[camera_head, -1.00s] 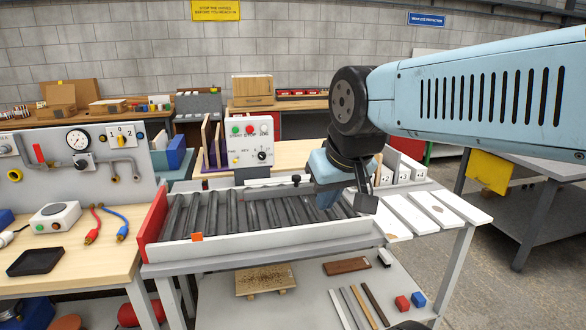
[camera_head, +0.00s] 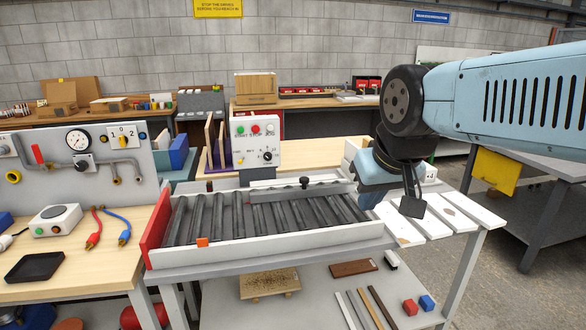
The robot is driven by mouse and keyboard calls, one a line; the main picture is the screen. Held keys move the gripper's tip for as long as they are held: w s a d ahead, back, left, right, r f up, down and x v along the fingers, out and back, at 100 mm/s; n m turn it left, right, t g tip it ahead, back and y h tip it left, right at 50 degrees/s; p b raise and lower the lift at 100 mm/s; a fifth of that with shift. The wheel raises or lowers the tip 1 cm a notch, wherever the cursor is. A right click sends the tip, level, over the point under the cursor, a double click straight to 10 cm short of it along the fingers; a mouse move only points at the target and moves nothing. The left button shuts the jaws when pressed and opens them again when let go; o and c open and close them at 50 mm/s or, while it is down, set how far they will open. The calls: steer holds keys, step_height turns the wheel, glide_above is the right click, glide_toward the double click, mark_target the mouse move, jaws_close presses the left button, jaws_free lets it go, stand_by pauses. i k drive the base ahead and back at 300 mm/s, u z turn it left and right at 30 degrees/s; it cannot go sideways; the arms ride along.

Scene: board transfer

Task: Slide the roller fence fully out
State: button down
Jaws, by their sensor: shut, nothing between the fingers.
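The roller bed (camera_head: 215,222) is a row of dark grey rollers in a pale frame. The roller fence appears to be the grey bar (camera_head: 325,191) lying along the back of the rollers, toward their right half, with a black knob (camera_head: 304,182) standing on it. An orange marker (camera_head: 202,242) sits on the white front rail (camera_head: 290,246). My gripper (camera_head: 412,206) hangs pointing down over the slatted right end, to the right of the knob and apart from it. It is shut and empty. My arm hides part of the far right.
White slats (camera_head: 445,222) extend the right end of the bench. A red end plate (camera_head: 156,224) closes the left end. A control box (camera_head: 255,140) with buttons stands behind the rollers. Boards and blocks lie on the lower shelf (camera_head: 320,300).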

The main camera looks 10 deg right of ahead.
mark_target(291, 193)
steer(key=i, duration=1)
